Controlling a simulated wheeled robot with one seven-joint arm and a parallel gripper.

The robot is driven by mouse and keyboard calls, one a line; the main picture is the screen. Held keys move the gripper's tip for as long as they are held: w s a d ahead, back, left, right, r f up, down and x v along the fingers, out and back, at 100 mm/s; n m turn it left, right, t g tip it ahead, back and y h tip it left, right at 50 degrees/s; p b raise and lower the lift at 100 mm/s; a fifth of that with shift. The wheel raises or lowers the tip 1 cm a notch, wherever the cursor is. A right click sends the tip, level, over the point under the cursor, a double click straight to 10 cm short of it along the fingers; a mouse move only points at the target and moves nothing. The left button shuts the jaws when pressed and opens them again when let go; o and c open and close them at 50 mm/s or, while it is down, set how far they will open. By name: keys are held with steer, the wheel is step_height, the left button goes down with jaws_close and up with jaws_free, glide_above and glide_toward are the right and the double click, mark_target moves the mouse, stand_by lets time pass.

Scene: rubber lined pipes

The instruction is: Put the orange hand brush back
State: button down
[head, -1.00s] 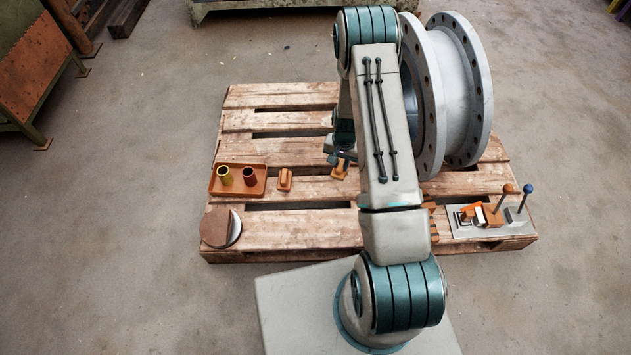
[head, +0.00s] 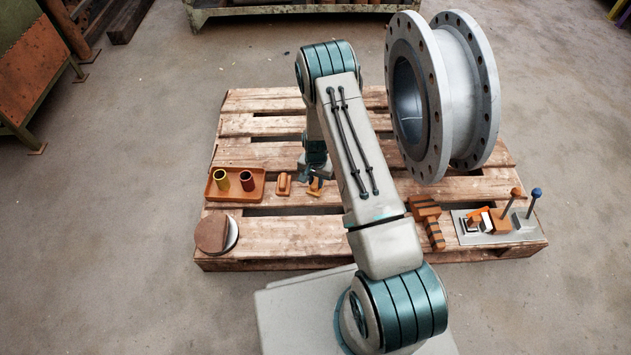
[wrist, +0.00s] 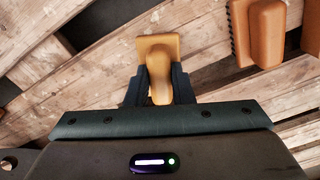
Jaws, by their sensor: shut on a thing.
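My gripper (head: 315,176) is shut on the orange hand brush (head: 314,190), low over the pallet's left half. In the wrist view the brush (wrist: 158,48) shows a flat orange back and a rounded handle between my two fingers (wrist: 158,88). Its bristles are hidden, and I cannot tell whether it touches the planks. A second orange piece (head: 284,184) with a raised handle sits just left of it on the pallet. In the wrist view this piece (wrist: 266,32) is at the upper right, apart from the held brush, with a dark bristly edge.
An orange tray (head: 212,194) with a yellow and a dark red cup stands further left on the wooden pallet (head: 290,232). A brown-and-silver disc (head: 216,234) lies at the front left. Striped blocks (head: 428,214), a fixture plate (head: 500,237) and a large flanged pipe (head: 468,90) are right.

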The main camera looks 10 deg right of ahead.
steer(key=shift+f, duration=0.15)
steer(key=c, duration=1.3)
jaws_free()
steer(key=shift+o, duration=0.2)
